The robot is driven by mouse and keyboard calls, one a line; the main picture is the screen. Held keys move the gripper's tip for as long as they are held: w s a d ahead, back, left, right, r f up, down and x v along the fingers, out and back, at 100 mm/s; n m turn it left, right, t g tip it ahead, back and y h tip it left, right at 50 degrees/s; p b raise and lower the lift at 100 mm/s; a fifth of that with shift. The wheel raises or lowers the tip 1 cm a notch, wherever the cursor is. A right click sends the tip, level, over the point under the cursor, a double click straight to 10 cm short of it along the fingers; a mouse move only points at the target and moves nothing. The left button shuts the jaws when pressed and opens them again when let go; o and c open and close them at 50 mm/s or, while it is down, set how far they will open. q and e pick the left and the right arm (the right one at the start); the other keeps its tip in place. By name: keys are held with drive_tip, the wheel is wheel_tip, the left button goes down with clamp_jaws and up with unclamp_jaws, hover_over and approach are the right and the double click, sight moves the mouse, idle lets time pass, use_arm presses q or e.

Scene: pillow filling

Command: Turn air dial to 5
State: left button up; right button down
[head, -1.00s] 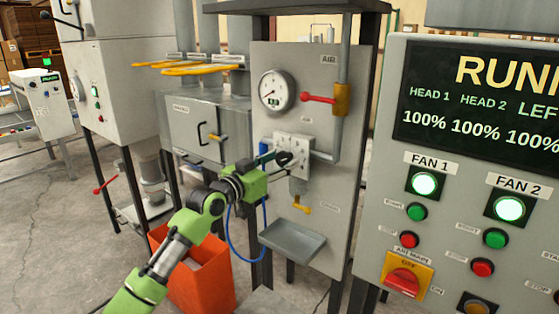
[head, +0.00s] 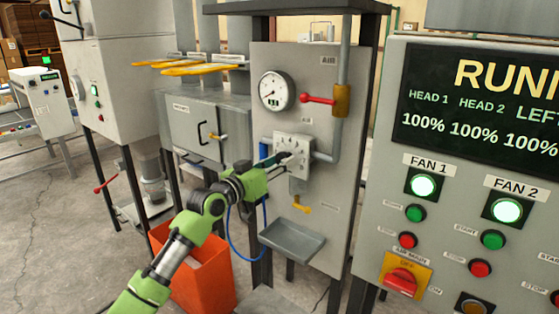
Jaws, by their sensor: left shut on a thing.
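The air panel (head: 332,235) stands in the middle of the head view. On it is a light grey square plate with the air dial (head: 292,148), with small marks around it. My left gripper (head: 284,162) reaches in from the left, its dark fingers at the lower middle of the plate. It is shut on the air dial's knob, which its fingers largely hide. The dial's numbers are too small to read. My right gripper is not in view.
A round gauge (head: 276,90) and a red-handled valve (head: 318,99) sit above the dial. A yellow tap (head: 302,208) and a grey tray (head: 292,240) are below. An orange bin (head: 205,275) stands under my left arm. A control panel (head: 470,180) stands at right.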

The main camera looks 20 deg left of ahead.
use_arm(q)
drive_tip(key=shift+n+p, duration=0.8)
drive_tip(key=shift+n, duration=1)
drive_tip(key=o, duration=1.1)
drive_tip(key=shift+s+a, duration=0.1)
drive_tip(key=shift+s, duration=0.1)
drive_tip(key=v, duration=1.1)
drive_tip(key=shift+s, duration=0.35)
